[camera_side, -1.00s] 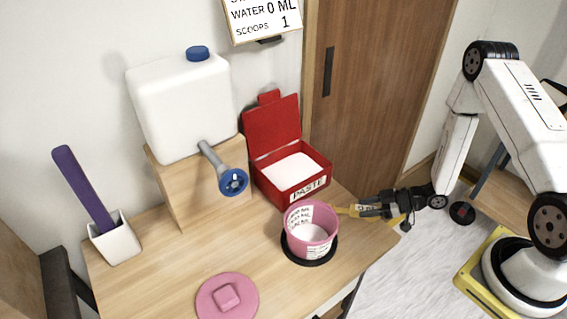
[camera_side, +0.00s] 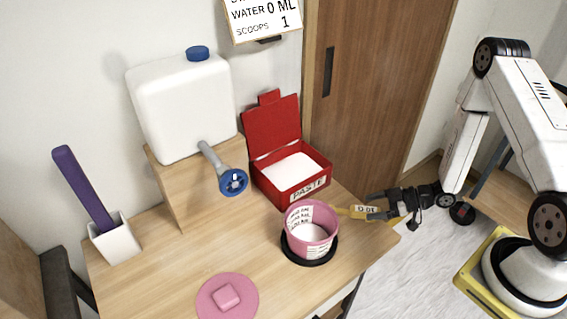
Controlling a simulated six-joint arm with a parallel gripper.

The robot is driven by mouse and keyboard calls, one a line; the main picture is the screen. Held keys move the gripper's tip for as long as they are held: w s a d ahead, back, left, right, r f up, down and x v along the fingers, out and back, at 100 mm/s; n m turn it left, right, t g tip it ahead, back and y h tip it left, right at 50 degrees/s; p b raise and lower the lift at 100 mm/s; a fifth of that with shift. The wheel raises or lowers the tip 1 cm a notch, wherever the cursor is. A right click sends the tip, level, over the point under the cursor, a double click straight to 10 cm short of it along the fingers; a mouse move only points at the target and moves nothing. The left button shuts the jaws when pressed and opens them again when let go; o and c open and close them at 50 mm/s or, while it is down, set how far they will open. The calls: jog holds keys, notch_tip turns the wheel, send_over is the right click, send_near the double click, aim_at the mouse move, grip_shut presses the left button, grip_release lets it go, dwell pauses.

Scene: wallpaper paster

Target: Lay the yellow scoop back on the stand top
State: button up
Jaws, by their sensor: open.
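The yellow scoop (camera_side: 358,212) lies level just right of the pink bucket (camera_side: 311,233), with a pale label on its handle. Its left end is hidden by or meets the bucket rim; I cannot tell which. My gripper (camera_side: 377,208) is open at the right end of the handle, with a finger on either side. I cannot make out a stand top under the scoop, nor whether the fingers touch the handle.
The bucket stands on a black round pad (camera_side: 309,259) near the table's right edge. Behind it is an open red paste box (camera_side: 290,178). A pink lid (camera_side: 227,298) lies in front. A white water tank (camera_side: 183,107) with a blue tap stands at the back left.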

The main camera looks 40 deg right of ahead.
jog(key=v, duration=1)
dwell(0.7)
jog(key=w+r+m+g+h, duration=0.3)
jog(key=w+r+m+h, duration=0.1)
jog(key=w+r+h, duration=0.45)
jog(key=s+a+r+m+g, duration=0.1)
jog(key=s+a+r+m, duration=0.1)
jog(key=a, duration=0.4)
jog(key=s+a+r+m+g, duration=0.2)
jog(key=s+a+r+m, duration=0.1)
jog(key=s+a+r, duration=0.2)
jog(key=shift+s+a+g+h, duration=0.2)
jog(key=shift+a+g+h, duration=0.15)
jog(key=shift+a, duration=0.65)
jog(key=shift+r, duration=0.1)
